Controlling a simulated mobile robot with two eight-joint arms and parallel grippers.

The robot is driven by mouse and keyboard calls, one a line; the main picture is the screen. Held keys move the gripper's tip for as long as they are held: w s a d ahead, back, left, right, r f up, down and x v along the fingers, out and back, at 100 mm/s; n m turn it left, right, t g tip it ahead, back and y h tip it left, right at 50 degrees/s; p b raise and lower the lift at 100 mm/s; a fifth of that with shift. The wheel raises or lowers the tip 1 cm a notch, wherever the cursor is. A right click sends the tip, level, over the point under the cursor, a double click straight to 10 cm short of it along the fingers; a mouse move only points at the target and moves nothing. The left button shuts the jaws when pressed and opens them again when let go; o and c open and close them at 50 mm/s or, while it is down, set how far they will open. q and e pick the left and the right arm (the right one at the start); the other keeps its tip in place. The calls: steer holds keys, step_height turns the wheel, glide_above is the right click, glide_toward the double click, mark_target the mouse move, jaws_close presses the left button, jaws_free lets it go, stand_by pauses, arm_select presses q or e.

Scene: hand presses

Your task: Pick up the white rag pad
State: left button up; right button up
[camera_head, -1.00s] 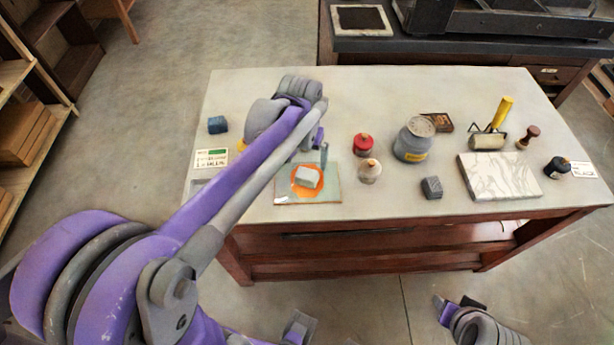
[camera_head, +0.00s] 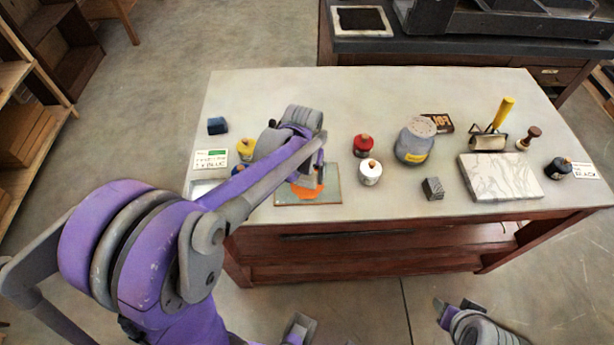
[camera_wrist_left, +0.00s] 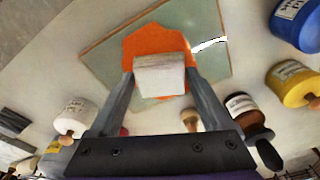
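The white rag pad (camera_wrist_left: 160,75) sits between the two fingers of my left gripper (camera_wrist_left: 160,80) in the wrist view, over an orange patch (camera_wrist_left: 150,43) on a greenish plate (camera_wrist_left: 211,73). The fingers flank the pad closely on both sides; whether they press on it I cannot tell. In the head view my left gripper (camera_head: 304,180) is down over the plate (camera_head: 331,197) and largely hides the pad. Part of the orange patch (camera_head: 310,194) shows there. Of my right arm, only a part shows at the lower right; its fingers are not clear.
Red (camera_head: 363,146) and white (camera_head: 370,172) ink jars stand right of the plate; yellow (camera_head: 245,149) and blue (camera_wrist_left: 296,22) jars stand left of it. A large grey jar (camera_head: 413,143), small grey block (camera_head: 433,188), roller (camera_head: 489,141) and marbled slab (camera_head: 499,177) are farther right.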

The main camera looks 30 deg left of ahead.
mark_target(307, 173)
arm_select(q)
steer(key=c, duration=1)
step_height(307, 173, up, 10)
steer(key=shift+r+p, duration=0.1)
steer(key=shift+p, duration=0.4)
steer(key=o, duration=0.9)
steer(key=c, duration=0.6)
